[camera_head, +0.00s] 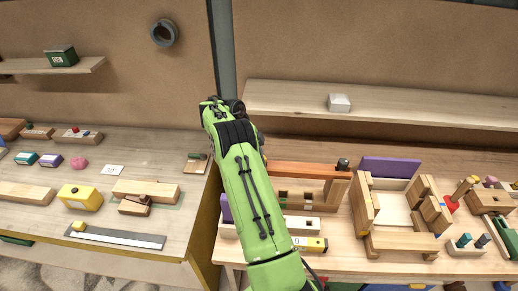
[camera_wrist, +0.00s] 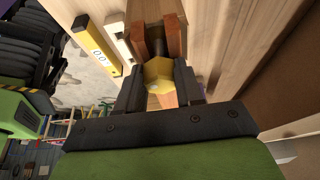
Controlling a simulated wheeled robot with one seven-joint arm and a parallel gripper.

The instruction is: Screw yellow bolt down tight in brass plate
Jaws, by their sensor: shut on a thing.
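In the wrist view my gripper (camera_wrist: 160,87) is shut on a yellow bolt (camera_wrist: 158,70), with one dark finger on each side of its six-sided head. The bolt sits between two reddish-brown wooden strips (camera_wrist: 174,36), and more reddish-brown wood shows just below it. I cannot make out the brass plate in either view. In the head view my green arm covers the bolt and the gripper.
A yellow block marked with zeros (camera_head: 311,244) lies beside a pale holed bar (camera_head: 301,225) on the right bench. A reddish-brown beam (camera_head: 305,171) lies behind them. A wooden frame (camera_head: 395,210) stands to the right. A shelf (camera_head: 400,108) runs above the bench.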

